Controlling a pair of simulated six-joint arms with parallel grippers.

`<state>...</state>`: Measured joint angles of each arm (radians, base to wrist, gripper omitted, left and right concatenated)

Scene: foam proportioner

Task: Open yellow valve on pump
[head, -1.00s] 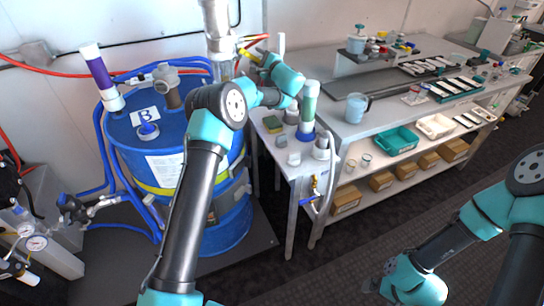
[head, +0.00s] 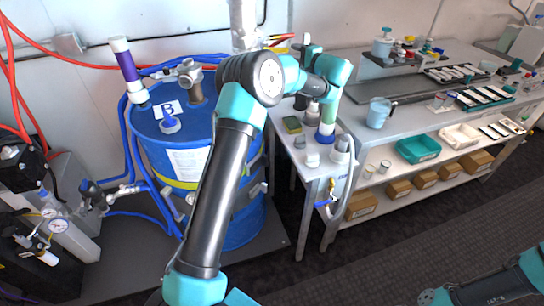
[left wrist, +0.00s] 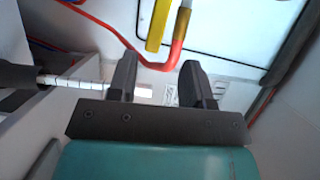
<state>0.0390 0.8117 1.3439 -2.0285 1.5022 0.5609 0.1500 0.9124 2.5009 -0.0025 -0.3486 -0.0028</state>
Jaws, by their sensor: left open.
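The yellow valve handle (left wrist: 156,27) is a flat upright yellow bar at the top of the left wrist view, beside a red hose. In the head view small yellow and red parts (head: 278,41) show beside the pale upright pump (head: 243,24). My arm hides the lower part of the pump. My left gripper (left wrist: 157,70) is open and empty in the left wrist view. The handle lies beyond its fingertips, apart from them. In the head view the left gripper (head: 303,46) is small and partly hidden by my wrist. My right gripper is out of view.
A blue drum (head: 185,133) marked B stands left of my left arm. A small side table (head: 300,172) with bottles and a long bench (head: 400,125) stand to the right. A gauge unit (head: 58,226) is at lower left.

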